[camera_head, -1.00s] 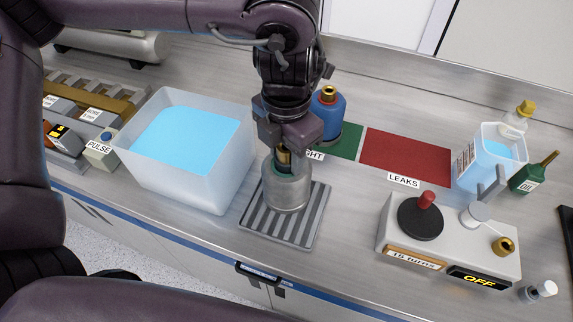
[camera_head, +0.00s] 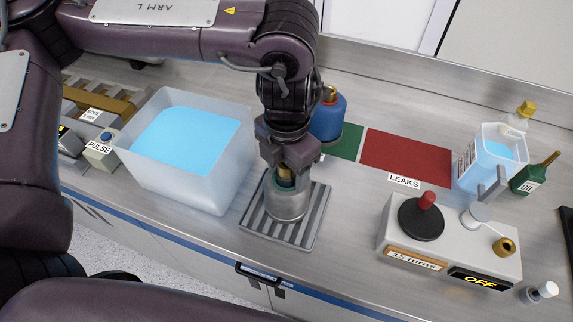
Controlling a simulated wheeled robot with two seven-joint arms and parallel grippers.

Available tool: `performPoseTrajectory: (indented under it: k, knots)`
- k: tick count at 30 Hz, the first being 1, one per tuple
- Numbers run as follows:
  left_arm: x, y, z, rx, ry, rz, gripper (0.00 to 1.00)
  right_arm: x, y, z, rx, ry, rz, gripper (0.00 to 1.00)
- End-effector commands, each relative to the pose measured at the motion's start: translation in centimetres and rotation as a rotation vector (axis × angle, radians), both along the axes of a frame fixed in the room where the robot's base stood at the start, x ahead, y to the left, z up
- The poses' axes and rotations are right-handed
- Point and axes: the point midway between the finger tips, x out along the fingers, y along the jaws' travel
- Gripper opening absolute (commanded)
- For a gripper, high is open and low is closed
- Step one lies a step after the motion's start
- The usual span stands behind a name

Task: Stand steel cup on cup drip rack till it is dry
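My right gripper is not in view.
A translucent tub (camera_head: 205,187) of blue liquid stands close left of the rack. A blue canister (camera_head: 328,122) stands behind, near green and red mats (camera_head: 405,158). A grey device (camera_head: 450,246) reading OFF, a clear jug (camera_head: 490,170) and bottles are on the right.

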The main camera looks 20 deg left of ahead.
Motion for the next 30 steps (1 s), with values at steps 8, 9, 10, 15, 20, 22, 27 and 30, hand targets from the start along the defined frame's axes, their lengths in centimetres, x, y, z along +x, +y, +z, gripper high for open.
performPoseTrajectory:
  k: [8,9,10,15,20,22,27,30]
  knots:
    - [0.0,0.0,0.3,0.000,-0.001,0.000,0.61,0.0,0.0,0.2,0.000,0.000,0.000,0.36]
    - [0.0,0.0,0.6,0.000,-0.001,0.000,0.61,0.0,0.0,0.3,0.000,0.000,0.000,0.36]
    - [0.1,0.0,0.7,0.001,-0.003,0.000,0.61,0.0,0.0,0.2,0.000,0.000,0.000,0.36]
    - [0.1,0.0,3.3,0.001,-0.006,0.000,0.61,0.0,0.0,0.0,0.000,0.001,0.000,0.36]
    - [0.2,0.0,6.6,0.002,-0.009,0.000,0.61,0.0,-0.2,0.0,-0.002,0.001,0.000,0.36]
    - [0.1,0.0,8.0,0.001,-0.006,0.001,0.61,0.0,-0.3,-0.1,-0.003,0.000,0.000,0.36]
    - [0.1,0.0,10.7,0.001,-0.004,0.001,0.61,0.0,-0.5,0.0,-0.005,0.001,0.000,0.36]
    - [0.1,0.0,11.7,0.001,-0.003,0.000,0.61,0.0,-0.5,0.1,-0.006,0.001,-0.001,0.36]
